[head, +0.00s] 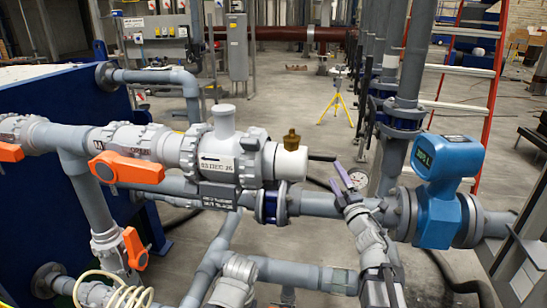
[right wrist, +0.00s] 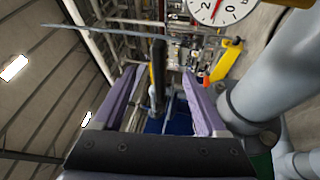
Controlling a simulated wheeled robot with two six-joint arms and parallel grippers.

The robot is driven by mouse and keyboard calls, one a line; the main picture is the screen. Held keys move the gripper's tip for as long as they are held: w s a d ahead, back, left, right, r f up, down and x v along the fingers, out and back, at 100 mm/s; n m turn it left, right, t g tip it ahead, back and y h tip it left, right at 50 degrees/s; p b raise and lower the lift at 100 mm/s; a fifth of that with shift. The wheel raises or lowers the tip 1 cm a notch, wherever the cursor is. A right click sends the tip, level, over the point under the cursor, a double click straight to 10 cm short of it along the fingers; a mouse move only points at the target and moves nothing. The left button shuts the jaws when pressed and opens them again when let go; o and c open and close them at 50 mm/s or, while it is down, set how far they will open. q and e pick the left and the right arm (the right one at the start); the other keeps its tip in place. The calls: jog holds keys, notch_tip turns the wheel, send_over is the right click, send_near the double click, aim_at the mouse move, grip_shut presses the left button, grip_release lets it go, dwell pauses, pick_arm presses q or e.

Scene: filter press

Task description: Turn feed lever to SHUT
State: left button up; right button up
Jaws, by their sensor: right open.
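A dark lever bar (head: 322,158) sticks out to the right of the white pipe end under a brass fitting (head: 291,140). No label names it as the feed lever, and no SHUT mark is legible. My right gripper (head: 350,178), with purple fingers, is open just right of the bar's tip. In the right wrist view, a dark bar with a yellow edge (right wrist: 158,70) shows in the gap between the open fingers (right wrist: 162,90); neither finger visibly touches it.
Orange valve handles (head: 138,170) (head: 135,248) sit on the grey pipes at left. A round gauge (head: 357,177) is close behind my right gripper; its dial also shows in the wrist view (right wrist: 222,8). A blue flow meter (head: 436,215) and thick vertical pipe (head: 412,60) stand right.

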aim_at(328, 161)
jog(key=p+x, duration=0.2)
jog(key=x, duration=0.7)
jog(key=shift+a+r, duration=0.1)
jog(key=shift+c, duration=0.3)
